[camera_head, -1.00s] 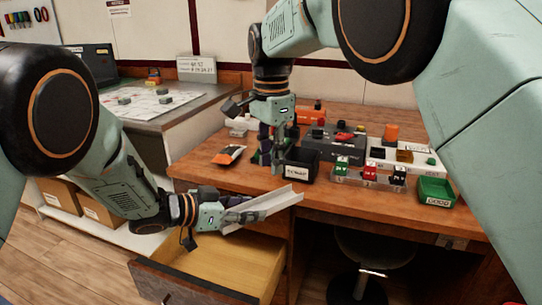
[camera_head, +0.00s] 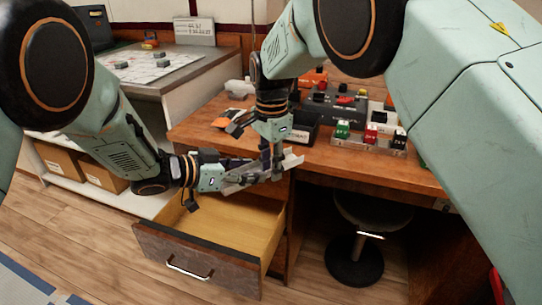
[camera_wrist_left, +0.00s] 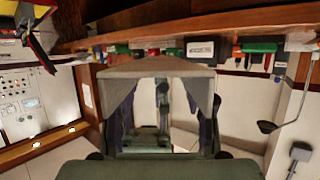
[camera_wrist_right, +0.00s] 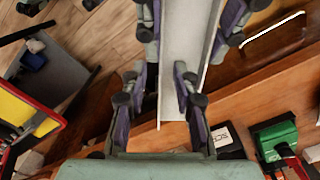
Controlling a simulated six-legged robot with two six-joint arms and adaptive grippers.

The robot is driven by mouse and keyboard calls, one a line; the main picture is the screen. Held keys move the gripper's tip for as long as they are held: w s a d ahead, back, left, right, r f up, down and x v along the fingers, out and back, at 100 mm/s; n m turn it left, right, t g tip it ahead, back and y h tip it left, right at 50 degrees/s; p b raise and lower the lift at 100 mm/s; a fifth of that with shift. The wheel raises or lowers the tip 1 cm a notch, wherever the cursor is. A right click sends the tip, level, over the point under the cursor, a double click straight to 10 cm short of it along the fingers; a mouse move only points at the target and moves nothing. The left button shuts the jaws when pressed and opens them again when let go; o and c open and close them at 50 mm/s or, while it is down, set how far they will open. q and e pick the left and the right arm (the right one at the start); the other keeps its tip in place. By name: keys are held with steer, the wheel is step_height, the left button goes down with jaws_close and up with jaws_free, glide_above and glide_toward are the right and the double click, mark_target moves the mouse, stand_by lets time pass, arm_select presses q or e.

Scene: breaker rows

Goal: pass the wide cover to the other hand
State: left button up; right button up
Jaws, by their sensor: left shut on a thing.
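The wide cover (camera_head: 291,159) is a long pale grey channel, held above the open drawer near the desk's front edge. My left gripper (camera_head: 243,181) is shut on it from the left; in the left wrist view the cover (camera_wrist_left: 160,68) spans across in front of the palm. My right gripper (camera_head: 271,168) points down at the cover from above. In the right wrist view its fingers (camera_wrist_right: 158,85) are apart, with an edge of the cover (camera_wrist_right: 187,50) between them and one finger overlapping the cover. Whether they touch it cannot be told.
An open drawer (camera_head: 170,240) lies below the grippers. A stool (camera_head: 355,262) stands under the desk.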

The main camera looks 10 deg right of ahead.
steer(key=shift+c, duration=0.2)
jaws_close()
stand_by(0.3)
arm_select(q)
steer(key=o, duration=1.2)
steer(key=shift+a, duration=0.1)
